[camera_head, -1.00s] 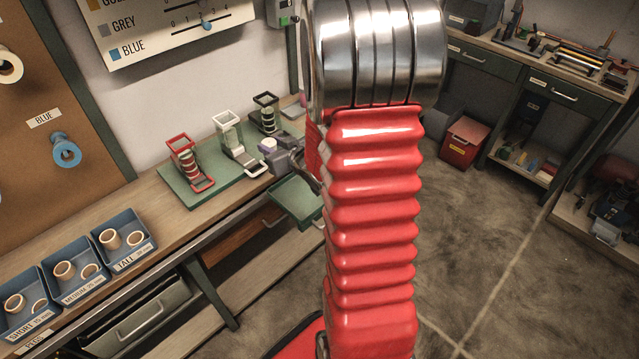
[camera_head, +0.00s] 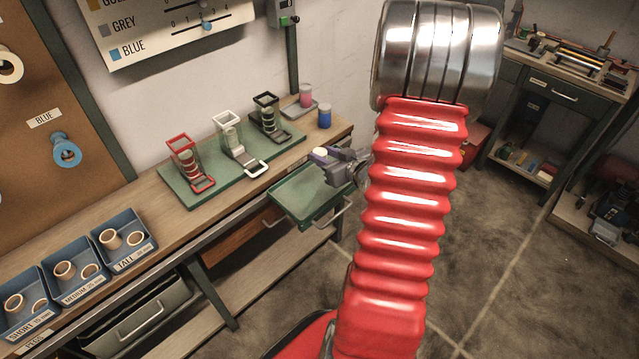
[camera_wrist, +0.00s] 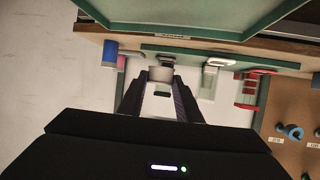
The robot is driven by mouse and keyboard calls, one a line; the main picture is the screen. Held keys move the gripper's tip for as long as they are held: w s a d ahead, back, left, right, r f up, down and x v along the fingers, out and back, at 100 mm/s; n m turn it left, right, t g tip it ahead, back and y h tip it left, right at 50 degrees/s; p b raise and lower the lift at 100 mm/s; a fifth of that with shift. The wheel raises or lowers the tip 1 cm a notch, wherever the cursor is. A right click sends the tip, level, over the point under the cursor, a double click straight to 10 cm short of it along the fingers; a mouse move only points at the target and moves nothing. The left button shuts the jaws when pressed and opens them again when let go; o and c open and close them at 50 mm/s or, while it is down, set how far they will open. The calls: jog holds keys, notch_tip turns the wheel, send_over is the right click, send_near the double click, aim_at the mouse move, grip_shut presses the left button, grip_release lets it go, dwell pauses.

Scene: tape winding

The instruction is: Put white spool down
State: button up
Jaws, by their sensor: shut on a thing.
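The white spool (camera_head: 320,154), with a purple-tinted side, is in my gripper (camera_head: 340,168) in the head view. It is held above the back of the green tray (camera_head: 290,212) at the bench front. In the wrist view, my gripper (camera_wrist: 160,82) has its fingers closed on the sides of the white spool (camera_wrist: 160,73). Red (camera_head: 187,165), white (camera_head: 240,150) and black (camera_head: 268,118) stands sit on a green board (camera_head: 190,200), each carrying stacked parts. The spool is apart from the stands. My gripper's far side is partly hidden by my arm.
A blue jar (camera_head: 324,118) and a pink jar (camera_head: 306,96) stand at the bench's right end. Blue bins (camera_head: 124,240) with rings line the left. A pegboard (camera_head: 60,95) and wall chart (camera_head: 160,30) stand behind. The green tray looks empty.

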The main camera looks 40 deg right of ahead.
jog(key=shift+f, duration=0.15)
send_over(324, 187)
jog(key=shift+f, duration=2.8)
jog(key=shift+f, duration=0.1)
jog(key=shift+f, duration=1.95)
jog(key=shift+f, duration=0.1)
jog(key=o, duration=1)
